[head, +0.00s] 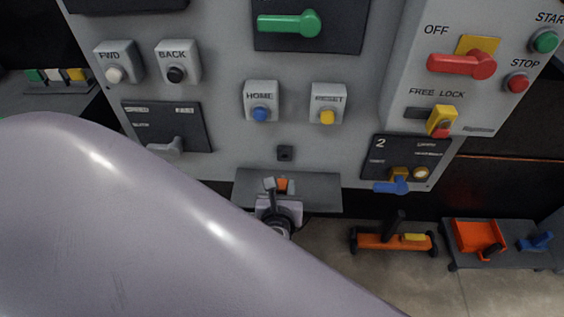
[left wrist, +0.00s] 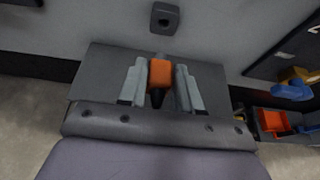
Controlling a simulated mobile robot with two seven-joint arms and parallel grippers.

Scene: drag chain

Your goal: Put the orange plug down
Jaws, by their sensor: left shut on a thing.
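The orange plug (head: 282,184) is small and shows at my left gripper's tip in the head view. In the left wrist view the orange plug (left wrist: 160,73) sits between the two grey fingers of my left gripper (left wrist: 160,84), with a dark part below its orange body. My left gripper (head: 276,185) is shut on it, over a grey shelf (head: 322,192) on the panel's front. I cannot tell whether the plug touches the shelf (left wrist: 90,88). A dark square socket (head: 285,153) is on the panel just above the shelf. My right gripper is not in view.
The panel carries a blue HOME button (head: 260,114), a yellow RESET button (head: 327,117), a grey lever (head: 168,148) and a blue handle (head: 391,187). An orange wheeled cart (head: 380,242) and a red bin (head: 478,237) are at lower right. The shelf's right part looks clear.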

